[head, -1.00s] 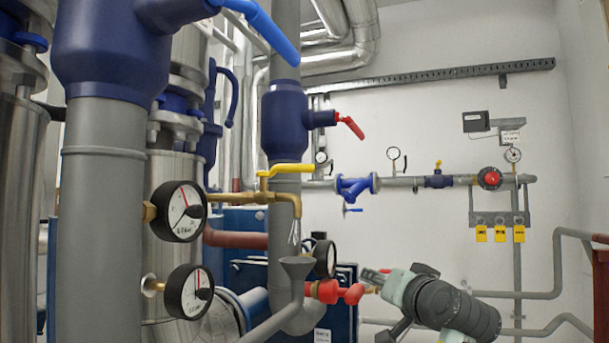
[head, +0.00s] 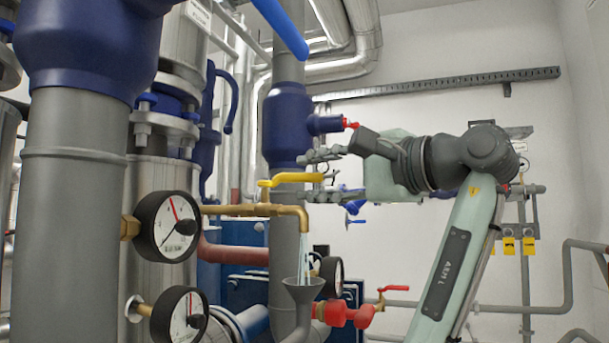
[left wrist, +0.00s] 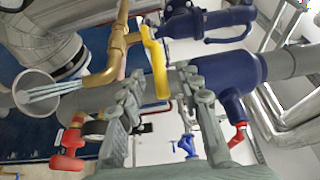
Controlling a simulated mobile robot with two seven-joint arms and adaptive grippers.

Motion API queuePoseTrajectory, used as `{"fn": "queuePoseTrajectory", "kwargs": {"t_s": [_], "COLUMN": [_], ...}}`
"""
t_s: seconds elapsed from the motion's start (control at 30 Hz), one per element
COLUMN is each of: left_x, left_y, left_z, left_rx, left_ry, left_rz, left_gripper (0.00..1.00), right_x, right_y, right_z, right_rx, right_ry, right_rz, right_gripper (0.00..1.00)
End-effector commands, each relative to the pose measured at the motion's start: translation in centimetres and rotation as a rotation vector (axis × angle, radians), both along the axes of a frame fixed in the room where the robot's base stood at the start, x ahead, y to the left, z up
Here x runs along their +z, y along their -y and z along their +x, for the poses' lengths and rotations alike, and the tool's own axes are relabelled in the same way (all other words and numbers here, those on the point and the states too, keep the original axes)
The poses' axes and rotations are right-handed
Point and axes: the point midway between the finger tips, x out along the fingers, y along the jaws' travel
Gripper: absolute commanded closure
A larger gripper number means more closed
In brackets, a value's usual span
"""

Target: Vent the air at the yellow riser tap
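The yellow tap lever (head: 290,179) sits on a brass riser pipe (head: 235,210) and points right, roughly level. Pale streaks of water (head: 303,255) run from the pipe's down-turned spout into a grey funnel (head: 304,290). My left gripper (head: 318,176) is open, with one finger above and one below the lever's free end. In the left wrist view the yellow lever (left wrist: 158,68) shows between the two separated fingertips (left wrist: 160,80); I cannot tell whether either touches it. The funnel (left wrist: 38,90) with its water streaks also shows there. My right gripper is not in view.
Two pressure gauges (head: 167,226) stand left of the tap, beside a thick grey pipe (head: 70,230). A red-handled valve (head: 345,313) lies below right. A blue valve body (head: 287,125) stands on the grey pipe behind the lever.

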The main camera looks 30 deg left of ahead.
Motion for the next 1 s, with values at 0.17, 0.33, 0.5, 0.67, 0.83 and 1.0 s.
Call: {"fn": "queuePoseTrajectory", "kwargs": {"t_s": [0.17,0.33,0.5,0.67,0.83,1.0], "left_x": [0.0,0.0,0.0,0.0,0.0,0.0], "left_y": [-1.8,-2.3,-2.2,-2.2,-2.2,-2.2], "left_z": [0.3,0.4,0.4,0.4,0.4,0.4], "left_rx": [0.0,-0.001,-0.001,-0.001,-0.001,-0.001], "left_ry": [0.0,0.001,0.001,0.001,0.0,0.0], "left_rz": [0.001,0.001,0.001,0.001,0.0,0.0], "left_gripper": [0.66,0.66,0.67,0.87,1.0,1.0], "right_x": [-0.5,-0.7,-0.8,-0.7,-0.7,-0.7], "right_y": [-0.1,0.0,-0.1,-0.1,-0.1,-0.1], "right_z": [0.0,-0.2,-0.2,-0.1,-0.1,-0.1], "right_rx": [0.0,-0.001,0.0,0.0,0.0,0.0], "right_ry": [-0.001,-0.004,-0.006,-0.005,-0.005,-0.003], "right_rz": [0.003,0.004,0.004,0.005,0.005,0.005], "right_gripper": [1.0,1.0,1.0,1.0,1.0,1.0]}}
